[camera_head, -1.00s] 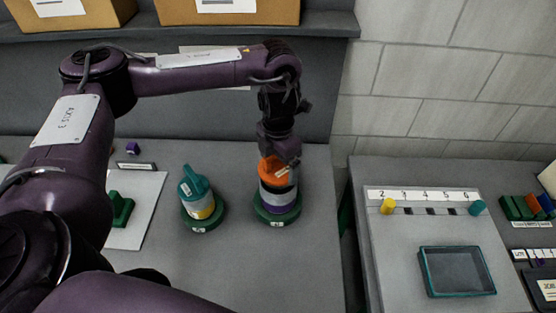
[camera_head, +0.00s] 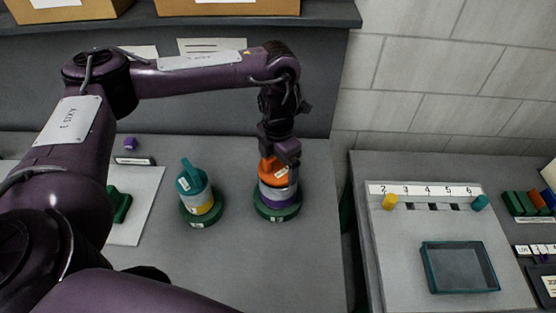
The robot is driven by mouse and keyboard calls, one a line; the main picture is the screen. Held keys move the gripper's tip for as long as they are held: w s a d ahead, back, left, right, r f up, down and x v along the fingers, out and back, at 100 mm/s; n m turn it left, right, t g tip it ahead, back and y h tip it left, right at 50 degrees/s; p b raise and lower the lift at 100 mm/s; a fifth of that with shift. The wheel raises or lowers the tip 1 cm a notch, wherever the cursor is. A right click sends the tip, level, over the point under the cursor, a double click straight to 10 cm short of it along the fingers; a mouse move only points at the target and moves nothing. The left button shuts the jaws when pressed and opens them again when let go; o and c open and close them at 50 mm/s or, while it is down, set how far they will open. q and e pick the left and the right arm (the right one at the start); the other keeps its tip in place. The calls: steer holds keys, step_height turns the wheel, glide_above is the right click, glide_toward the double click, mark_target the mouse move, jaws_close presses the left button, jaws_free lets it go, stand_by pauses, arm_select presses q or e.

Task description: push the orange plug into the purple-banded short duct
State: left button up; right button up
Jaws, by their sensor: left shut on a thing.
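The orange plug (camera_head: 272,172) is at the top of the purple-banded short duct (camera_head: 278,197). This grey duct stands upright in a round green base (camera_head: 277,212) on the grey bench. My left gripper (camera_head: 279,156) points down from above and is shut on the top of the orange plug. The fingers partly hide the plug, and I cannot tell exactly how deep it sits in the duct. My right gripper is not in view.
A yellow-banded duct with a teal plug (camera_head: 191,182) stands in its own green base to the left. A green piece (camera_head: 118,205) lies on a white sheet farther left. A second bench at right holds a numbered panel (camera_head: 425,189) and teal-rimmed tray (camera_head: 428,275).

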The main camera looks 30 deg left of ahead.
mark_target(278, 168)
arm_select(q)
steer(key=shift+f+b, duration=0.4)
steer(key=shift+f, duration=0.3)
steer(key=o, duration=0.8)
steer(key=shift+r+p, duration=0.45)
steer(key=shift+r, duration=3.4)
